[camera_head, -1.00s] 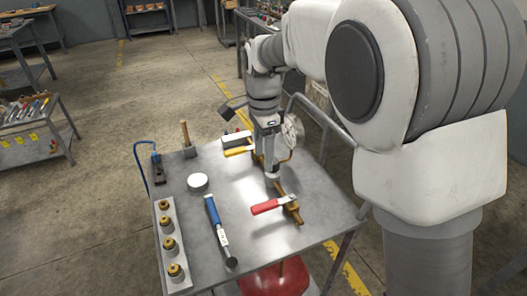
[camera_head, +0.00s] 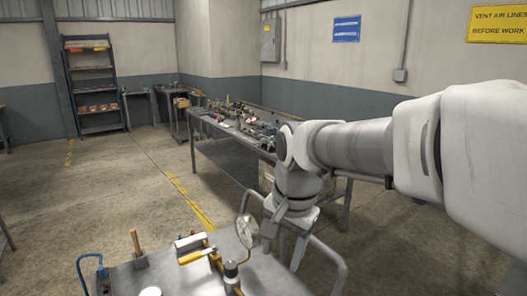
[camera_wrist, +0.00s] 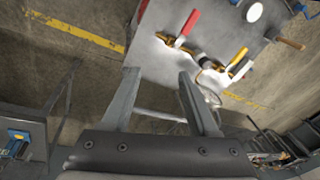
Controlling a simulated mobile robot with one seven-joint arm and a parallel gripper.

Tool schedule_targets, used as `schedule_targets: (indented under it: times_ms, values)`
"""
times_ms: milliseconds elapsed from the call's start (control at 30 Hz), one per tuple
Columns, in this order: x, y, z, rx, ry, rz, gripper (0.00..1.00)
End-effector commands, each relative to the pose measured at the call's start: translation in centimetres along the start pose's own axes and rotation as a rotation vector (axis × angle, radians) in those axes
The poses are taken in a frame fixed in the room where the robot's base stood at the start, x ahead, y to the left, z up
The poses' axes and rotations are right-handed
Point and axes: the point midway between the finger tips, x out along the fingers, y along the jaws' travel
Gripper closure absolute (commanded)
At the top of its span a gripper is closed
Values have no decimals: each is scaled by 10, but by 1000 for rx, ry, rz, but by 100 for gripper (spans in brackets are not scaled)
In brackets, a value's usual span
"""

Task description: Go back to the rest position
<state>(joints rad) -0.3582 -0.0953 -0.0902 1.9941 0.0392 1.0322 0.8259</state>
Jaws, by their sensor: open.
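My gripper (camera_wrist: 157,75) is open and empty in the wrist view, with its two fingers spread wide. In the head view my gripper (camera_head: 290,245) hangs at the cart's right side, near the handrail. The cart (camera_head: 262,278) fills the bottom of the head view, and much of its top is cut off. In the wrist view the cart top (camera_wrist: 210,30) lies beyond the fingertips.
The cart's curved handrail (camera_head: 335,262) is close to my gripper. A cluttered workbench (camera_head: 235,150) stands behind. The floor at left is open.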

Motion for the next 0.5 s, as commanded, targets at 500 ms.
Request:
schedule_targets:
  times_ms: [500]
  values:
    - [-50, 134, 40, -469, 254, -31, 40]
